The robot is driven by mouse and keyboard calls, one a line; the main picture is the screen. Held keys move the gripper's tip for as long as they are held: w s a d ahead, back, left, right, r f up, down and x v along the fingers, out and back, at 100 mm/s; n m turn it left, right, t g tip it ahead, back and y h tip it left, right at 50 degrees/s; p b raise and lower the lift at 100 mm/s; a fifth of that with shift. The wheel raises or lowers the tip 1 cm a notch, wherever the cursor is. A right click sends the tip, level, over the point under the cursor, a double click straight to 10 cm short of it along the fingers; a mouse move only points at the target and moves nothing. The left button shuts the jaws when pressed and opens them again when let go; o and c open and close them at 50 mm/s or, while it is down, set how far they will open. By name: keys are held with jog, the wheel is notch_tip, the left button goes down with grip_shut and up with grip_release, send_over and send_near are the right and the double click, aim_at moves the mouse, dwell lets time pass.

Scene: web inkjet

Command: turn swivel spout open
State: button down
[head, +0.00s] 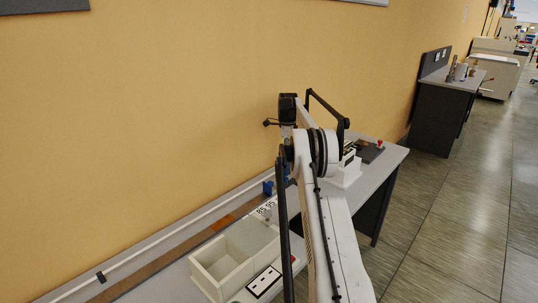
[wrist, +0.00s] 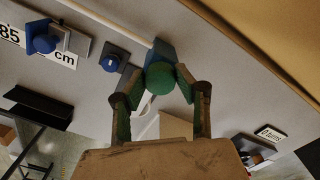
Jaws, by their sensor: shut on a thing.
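In the wrist view, my gripper (wrist: 158,80) has its two green-padded fingers closed around a round green end piece (wrist: 160,79). A blue block (wrist: 160,53) shows right behind that piece; I cannot tell for certain whether these are the swivel spout. Other blue fittings show nearby in the wrist view: a round knob on a block (wrist: 44,42) beside the printed sign, and a smaller one on a grey plate (wrist: 112,61). In the head view, my arm hides the gripper and the held piece. A blue fitting (head: 268,187) shows just left of the arm.
A white two-part bin (head: 221,264) and a black-bordered card (head: 263,283) are on the bench by my arm. A white box (head: 347,172) and a red-topped device (head: 379,143) stand farther back. The yellow wall (head: 150,110) runs close along the left. The floor aisle lies right.

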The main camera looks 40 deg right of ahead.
dwell(0.3)
jog(key=c, duration=1.3)
grip_release()
jog(key=shift+r, duration=3.75)
